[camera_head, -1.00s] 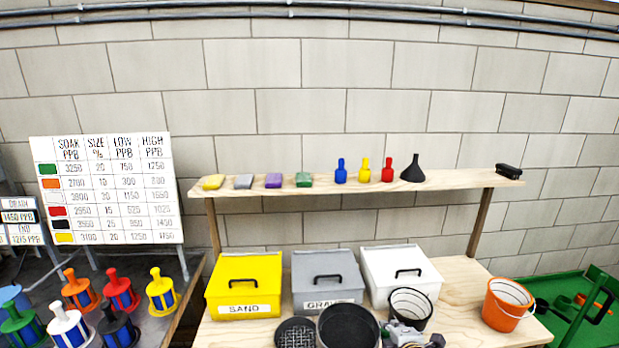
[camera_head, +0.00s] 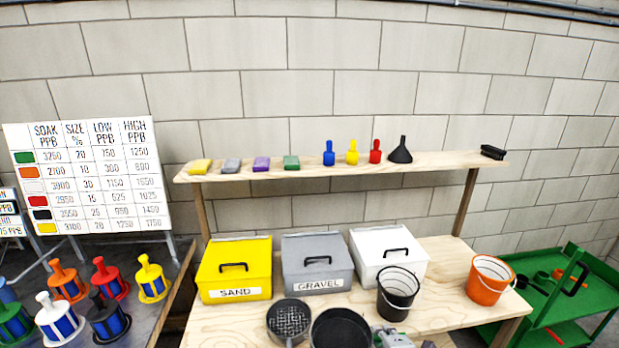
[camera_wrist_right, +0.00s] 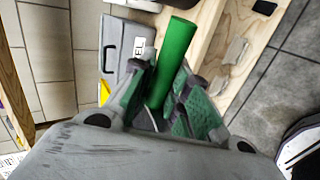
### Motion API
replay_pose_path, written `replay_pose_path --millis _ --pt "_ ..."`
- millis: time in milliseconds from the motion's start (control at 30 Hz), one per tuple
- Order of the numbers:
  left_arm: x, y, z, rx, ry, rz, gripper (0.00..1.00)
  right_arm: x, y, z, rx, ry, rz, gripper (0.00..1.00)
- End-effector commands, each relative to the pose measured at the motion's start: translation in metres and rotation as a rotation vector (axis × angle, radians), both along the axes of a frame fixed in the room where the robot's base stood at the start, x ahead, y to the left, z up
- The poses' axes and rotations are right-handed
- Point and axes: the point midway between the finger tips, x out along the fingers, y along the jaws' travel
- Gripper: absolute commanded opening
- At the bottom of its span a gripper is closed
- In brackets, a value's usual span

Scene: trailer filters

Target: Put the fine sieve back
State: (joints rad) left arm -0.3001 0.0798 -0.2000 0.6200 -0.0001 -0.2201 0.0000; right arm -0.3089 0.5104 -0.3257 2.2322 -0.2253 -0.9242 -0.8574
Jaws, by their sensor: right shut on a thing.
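My right gripper (camera_head: 386,337) is at the bottom edge of the head view, in front of the bench. In the right wrist view its fingers (camera_wrist_right: 158,98) are closed around a green cylindrical handle (camera_wrist_right: 174,58). A round dark pan-like sieve (camera_head: 342,330), apparently the fine sieve, is just left of this gripper in the head view; the bottom edge cuts it off. The sieve's round part cannot be made out in the wrist view. A second round sieve with a coarse mesh (camera_head: 290,320) rests on the bench to its left. My left gripper is not in view.
The wooden bench (camera_head: 450,262) carries a yellow sand box (camera_head: 235,262), a grey gravel box (camera_head: 317,258), a white box (camera_head: 385,268), a black bucket (camera_head: 398,290) and an orange bucket (camera_head: 488,282). A shelf (camera_head: 440,172) runs above. Bare bench lies between the buckets.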

Motion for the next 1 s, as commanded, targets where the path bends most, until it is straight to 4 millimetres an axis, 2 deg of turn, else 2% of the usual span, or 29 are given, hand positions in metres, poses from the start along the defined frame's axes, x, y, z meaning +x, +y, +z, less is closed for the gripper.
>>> replay_pose_path --millis 267,467,1000 --pt "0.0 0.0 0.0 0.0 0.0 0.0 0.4 0.002 0.0 0.002 0.001 -0.002 0.0 0.0" --pt "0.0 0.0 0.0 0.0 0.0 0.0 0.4 0.009 0.0 0.012 0.002 -0.004 0.0 0.0" --pt "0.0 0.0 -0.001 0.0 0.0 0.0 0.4 0.053 0.011 0.074 0.003 -0.006 -0.017 0.0"
